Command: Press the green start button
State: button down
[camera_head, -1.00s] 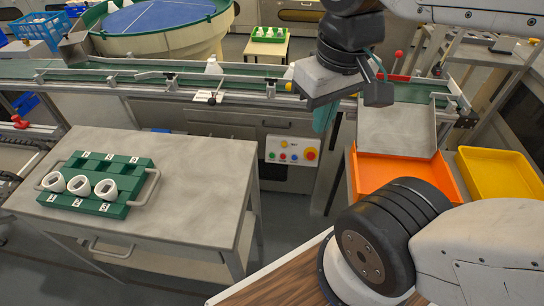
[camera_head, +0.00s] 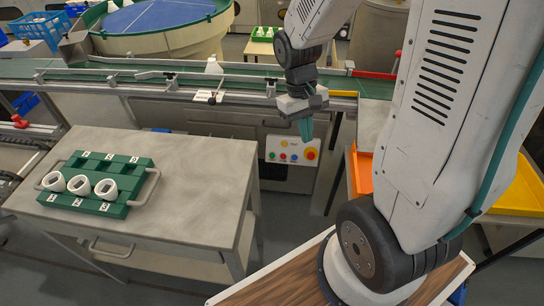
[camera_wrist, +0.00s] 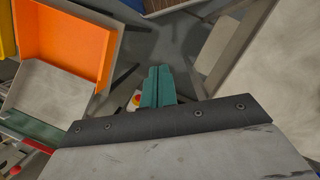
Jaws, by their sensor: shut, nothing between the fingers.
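The white control panel (camera_head: 273,143) is on the front of the conveyor frame, with a low row of small coloured buttons, green among them. A large red button on yellow (camera_head: 310,154) is at the panel's right. My gripper (camera_head: 306,138) has teal fingers, closed together and empty, pointing down over the panel's upper right in the head view. Its gap to the panel cannot be judged. In the wrist view the fingers (camera_wrist: 157,80) show the red-and-yellow button (camera_wrist: 135,101) close to their left; they and the wrist hide the panel's rest.
A grey table (camera_head: 190,170) at the left bears a green rack (camera_head: 143,192) with several white pieces. An orange tray (camera_head: 361,170) and a yellow tray (camera_head: 525,190) lie right, partly behind my arm. The conveyor (camera_head: 130,92) runs behind the panel.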

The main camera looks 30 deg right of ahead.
aim_at(272, 155)
jog(key=w+d+f+n+t, duration=0.1)
jog(key=w+d+f, duration=0.15)
jog(key=f, duration=0.55)
jog(key=w+d+f+n, duration=0.1)
jog(key=w+d+f, duration=0.15)
jog(key=f, duration=0.45)
jog(key=w+d+f+t, duration=0.1)
jog(key=w+f, duration=0.3)
jog(key=f, duration=0.4)
jog(key=w+f+n+t+y, duration=0.1)
jog(key=w+f+n+t, duration=0.15)
jog(key=f, duration=0.75)
jog(key=w+f+n+t+y, duration=0.1)
jog(key=w+f+t, duration=0.15)
jog(key=f, duration=0.75)
jog(key=w+a+r+n+t+y, duration=0.1)
jog(key=w+a+r+n+t, duration=0.2)
jog(key=w+t, duration=0.5)
jog(key=shift+r+t+y, duration=0.3)
jog(key=shift+r+t, duration=0.1)
jog(key=shift+r, duration=0.5)
jog(key=shift+w, duration=0.15)
